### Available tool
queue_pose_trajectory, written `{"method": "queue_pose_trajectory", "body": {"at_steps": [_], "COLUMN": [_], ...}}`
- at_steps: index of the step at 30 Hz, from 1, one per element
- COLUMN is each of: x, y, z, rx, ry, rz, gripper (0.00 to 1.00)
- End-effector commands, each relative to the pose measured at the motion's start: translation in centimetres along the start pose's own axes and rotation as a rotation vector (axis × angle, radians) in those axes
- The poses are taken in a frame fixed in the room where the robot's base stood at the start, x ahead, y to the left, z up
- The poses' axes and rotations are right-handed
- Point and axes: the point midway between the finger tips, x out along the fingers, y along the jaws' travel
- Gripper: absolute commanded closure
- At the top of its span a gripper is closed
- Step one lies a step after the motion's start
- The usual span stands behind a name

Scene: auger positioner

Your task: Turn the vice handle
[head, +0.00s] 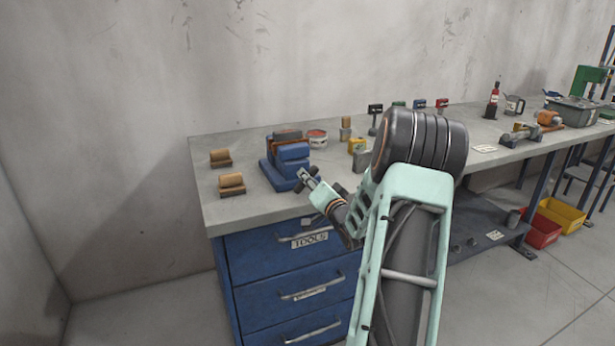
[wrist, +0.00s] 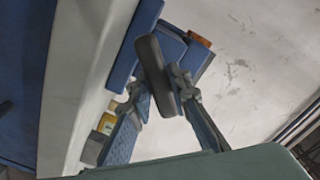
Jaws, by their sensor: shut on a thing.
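The blue vice (head: 287,163) stands on the bench top near its front left corner; its blue body also shows in the wrist view (wrist: 172,48). The dark vice handle (head: 313,172) is at the vice's front, beside my gripper (head: 306,179). In the wrist view the handle (wrist: 154,72) is a thick dark bar between the two fingers of my gripper (wrist: 163,92). The fingers are shut on it. In the head view my fingertips partly cover the handle.
Two wooden blocks (head: 231,182) lie left of the vice. Blue drawers (head: 290,260) with handles are below the bench's front edge. Bare bench top lies around the vice's left side.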

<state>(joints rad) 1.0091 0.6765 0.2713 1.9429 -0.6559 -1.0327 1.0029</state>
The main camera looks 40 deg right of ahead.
Motion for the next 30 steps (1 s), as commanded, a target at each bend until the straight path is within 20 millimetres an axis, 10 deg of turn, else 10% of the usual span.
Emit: {"method": "queue_pose_trajectory", "body": {"at_steps": [18,19,23,30], "x": [-0.02,-0.02,-0.01,0.0], "y": [0.13,0.13,0.12,0.07], "z": [0.01,0.0,-0.01,0.0], "rx": [0.046,0.046,0.045,0.043], "ry": [0.001,0.001,0.001,0.001], "rz": [0.002,0.002,0.002,0.001], "gripper": [1.0,0.8,0.66,0.65]}}
